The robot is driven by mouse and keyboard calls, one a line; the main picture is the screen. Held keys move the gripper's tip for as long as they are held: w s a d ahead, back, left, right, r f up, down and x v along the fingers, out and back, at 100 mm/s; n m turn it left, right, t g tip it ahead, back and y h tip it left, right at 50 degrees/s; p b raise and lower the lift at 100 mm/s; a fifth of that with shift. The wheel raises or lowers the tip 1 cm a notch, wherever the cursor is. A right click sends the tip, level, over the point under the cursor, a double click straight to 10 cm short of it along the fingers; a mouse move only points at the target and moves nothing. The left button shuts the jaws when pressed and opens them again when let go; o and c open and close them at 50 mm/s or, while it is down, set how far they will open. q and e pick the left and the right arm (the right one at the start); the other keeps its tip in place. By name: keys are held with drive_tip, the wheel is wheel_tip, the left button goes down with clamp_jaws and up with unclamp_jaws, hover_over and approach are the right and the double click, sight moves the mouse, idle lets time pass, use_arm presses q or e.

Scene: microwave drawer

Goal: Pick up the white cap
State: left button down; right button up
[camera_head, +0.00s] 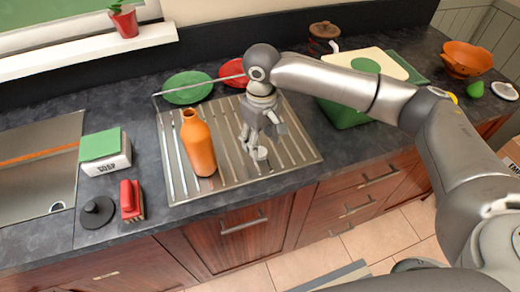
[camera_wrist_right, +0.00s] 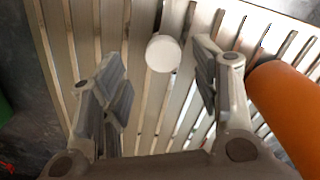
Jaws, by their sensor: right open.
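The white cap (camera_head: 261,153) is a small round white piece on the ribbed metal drainboard. In the right wrist view the white cap (camera_wrist_right: 163,53) appears as a pale disc between and a little beyond the fingertips. My right gripper (camera_head: 262,138) points down just above and beside the cap in the head view. In the right wrist view my right gripper (camera_wrist_right: 165,85) has its fingers spread apart with nothing between them touching. My left gripper does not show in either view.
An orange bottle (camera_head: 198,145) stands on the drainboard (camera_head: 296,163), left of my right gripper and close to a finger in the wrist view. Green (camera_head: 187,87) and red (camera_head: 233,72) plates stand behind. A soap box (camera_head: 105,160) and red brush (camera_head: 131,200) are left.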

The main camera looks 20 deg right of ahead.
sight(260, 152)
wheel_tip(260, 152, down, 3)
drive_tip(key=shift+s+a+f, duration=0.1)
drive_tip(key=shift+a+f, duration=0.05)
drive_tip(key=shift+f, duration=0.05)
drive_tip(key=c, duration=0.7)
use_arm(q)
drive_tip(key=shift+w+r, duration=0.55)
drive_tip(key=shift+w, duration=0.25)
use_arm(e)
drive_tip(key=shift+c, duration=0.2)
